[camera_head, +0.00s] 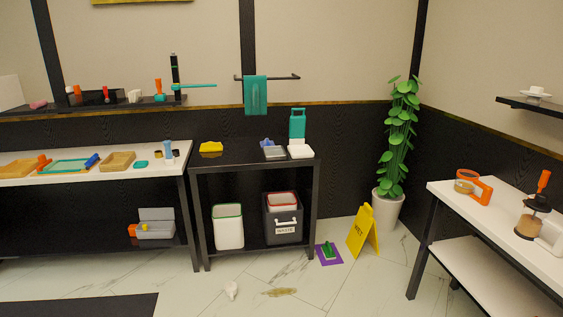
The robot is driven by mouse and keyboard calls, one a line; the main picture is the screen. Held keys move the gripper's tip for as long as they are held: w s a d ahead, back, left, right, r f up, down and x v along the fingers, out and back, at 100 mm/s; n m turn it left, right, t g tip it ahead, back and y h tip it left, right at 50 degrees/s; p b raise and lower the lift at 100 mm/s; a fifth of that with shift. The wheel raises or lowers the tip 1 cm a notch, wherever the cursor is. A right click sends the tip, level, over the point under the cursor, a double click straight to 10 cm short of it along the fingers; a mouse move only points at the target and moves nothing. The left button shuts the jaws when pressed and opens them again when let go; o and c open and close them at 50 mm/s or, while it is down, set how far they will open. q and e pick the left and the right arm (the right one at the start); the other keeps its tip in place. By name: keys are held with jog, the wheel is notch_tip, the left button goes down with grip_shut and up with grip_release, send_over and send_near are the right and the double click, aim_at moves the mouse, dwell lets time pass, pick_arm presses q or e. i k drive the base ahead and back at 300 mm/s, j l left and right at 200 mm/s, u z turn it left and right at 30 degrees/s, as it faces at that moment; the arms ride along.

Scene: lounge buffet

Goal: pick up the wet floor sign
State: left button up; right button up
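The yellow wet floor sign (362,233) stands upright on the tiled floor, right of the middle of the head view. It has dark lettering on its front and looks like a folding A-shape. It stands in front of the white plant pot, apart from the tables. Neither of my grippers is in view, and nothing is seen touching the sign.
A potted plant (387,209) stands behind the sign. A purple mat (322,259) with a green item lies left of it. A black table (250,158) and white side table (468,239) flank the sign.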

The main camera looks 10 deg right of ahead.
aim_at(364, 226)
jog(key=i+z, duration=0.25)
jog(key=i, duration=0.25)
jog(key=i+j+z, duration=0.3)
jog(key=i, duration=0.15)
jog(key=i+j+z, duration=0.25)
jog(key=i, duration=0.2)
jog(key=i+j+z, duration=0.3)
jog(key=i, duration=0.15)
